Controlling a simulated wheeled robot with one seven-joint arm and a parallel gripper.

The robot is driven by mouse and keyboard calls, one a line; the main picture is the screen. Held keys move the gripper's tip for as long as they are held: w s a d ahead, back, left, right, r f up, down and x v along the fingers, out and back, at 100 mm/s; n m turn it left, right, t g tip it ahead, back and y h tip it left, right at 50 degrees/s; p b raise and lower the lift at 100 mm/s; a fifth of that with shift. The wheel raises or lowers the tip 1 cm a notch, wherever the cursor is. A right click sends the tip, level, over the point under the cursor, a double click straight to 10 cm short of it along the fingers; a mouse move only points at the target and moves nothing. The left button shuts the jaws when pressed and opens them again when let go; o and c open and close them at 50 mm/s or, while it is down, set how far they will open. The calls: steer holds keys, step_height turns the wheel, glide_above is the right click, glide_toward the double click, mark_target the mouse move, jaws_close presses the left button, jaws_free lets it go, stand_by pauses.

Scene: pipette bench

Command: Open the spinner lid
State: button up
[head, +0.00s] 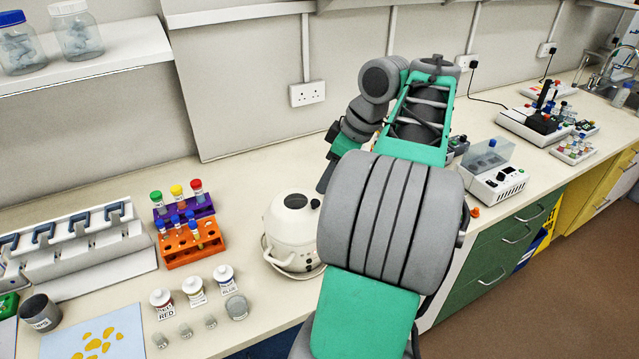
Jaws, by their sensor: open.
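The spinner (290,240) is a cream, rounded machine standing on the bench left of my arm. Its domed lid (283,208) looks down, with a dark round spot on top and another dark patch near its right edge. My gripper (325,180) is just above and to the right of the lid, pointing down. It is partly hidden behind my arm, and only a dark finger part shows. I see nothing held in it. I cannot tell whether it touches the lid. The spinner's right side is hidden by my arm.
A purple rack and an orange rack (192,243) with capped tubes stand left of the spinner. Labelled bottles (195,291) and small jars stand in front of them. A white pipette stand (85,250) is at far left. A white device (495,183) with a clear cover is right.

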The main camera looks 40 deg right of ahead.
mark_target(316, 202)
steer(key=b+x, duration=0.3)
steer(key=x, duration=0.4)
steer(key=shift+d+f, duration=0.15)
steer(key=shift+f, duration=0.2)
steer(key=shift+c, duration=0.3)
jaws_close()
stand_by(0.5)
